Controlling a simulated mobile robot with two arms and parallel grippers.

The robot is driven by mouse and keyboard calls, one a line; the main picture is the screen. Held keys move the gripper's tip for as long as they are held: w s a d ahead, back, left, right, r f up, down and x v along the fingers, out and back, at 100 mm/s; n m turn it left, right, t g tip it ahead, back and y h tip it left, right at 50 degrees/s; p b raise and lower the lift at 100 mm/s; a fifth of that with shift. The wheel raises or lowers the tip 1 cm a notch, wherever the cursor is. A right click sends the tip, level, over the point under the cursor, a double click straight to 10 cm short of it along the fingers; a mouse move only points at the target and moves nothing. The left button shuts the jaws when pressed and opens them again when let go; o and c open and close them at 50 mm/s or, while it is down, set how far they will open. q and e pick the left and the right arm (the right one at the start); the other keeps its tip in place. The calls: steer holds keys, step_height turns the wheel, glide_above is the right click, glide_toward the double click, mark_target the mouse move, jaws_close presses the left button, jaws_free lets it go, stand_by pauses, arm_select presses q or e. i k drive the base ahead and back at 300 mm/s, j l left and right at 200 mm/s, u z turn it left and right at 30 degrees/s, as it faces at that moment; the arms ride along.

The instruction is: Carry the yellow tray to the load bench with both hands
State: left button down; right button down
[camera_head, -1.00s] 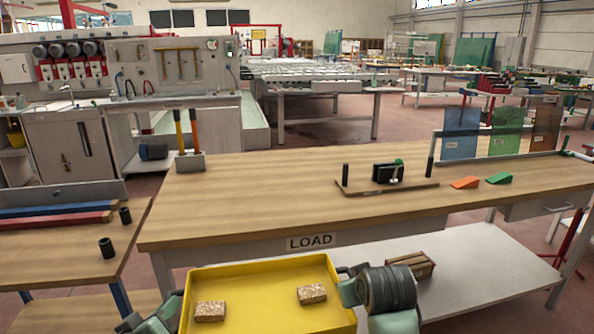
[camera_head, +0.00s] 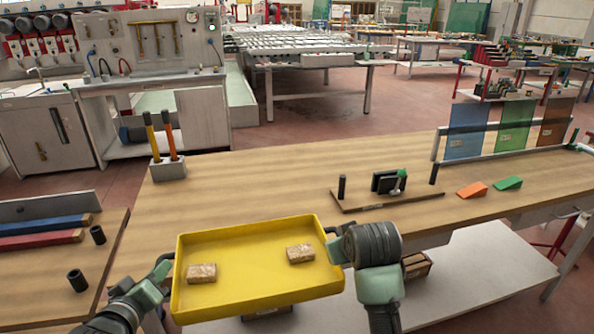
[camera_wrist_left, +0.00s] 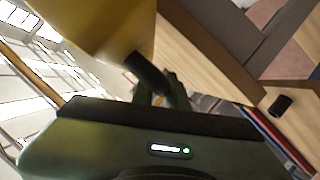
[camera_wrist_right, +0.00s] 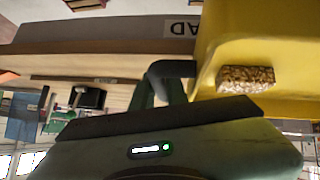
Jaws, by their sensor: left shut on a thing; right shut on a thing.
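The yellow tray (camera_head: 240,297) is held between my two grippers at the front edge of the load bench (camera_head: 270,183), a little tilted in the head view. Two speckled tan blocks (camera_head: 201,273) (camera_head: 300,253) lie in it, apart from each other. My left gripper (camera_head: 163,268) is shut on the tray's dark left handle, which shows in the left wrist view (camera_wrist_left: 148,75). My right gripper (camera_head: 335,240) is shut on the right handle, seen in the right wrist view (camera_wrist_right: 170,70). The tray covers the bench's LOAD label in the head view.
On the bench stand a grey holder (camera_head: 168,169) with two upright handles, a wooden fixture (camera_head: 388,195), an orange wedge (camera_head: 472,190), a green wedge (camera_head: 508,183) and a rack with coloured panels (camera_head: 468,130). The bench's middle is clear. A side table (camera_head: 50,265) stands left.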

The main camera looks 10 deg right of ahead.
mark_target(264, 213)
steer(key=i+l, duration=0.1)
steer(key=i, duration=0.35)
steer(key=i+l, duration=0.1)
steer(key=i, duration=0.3)
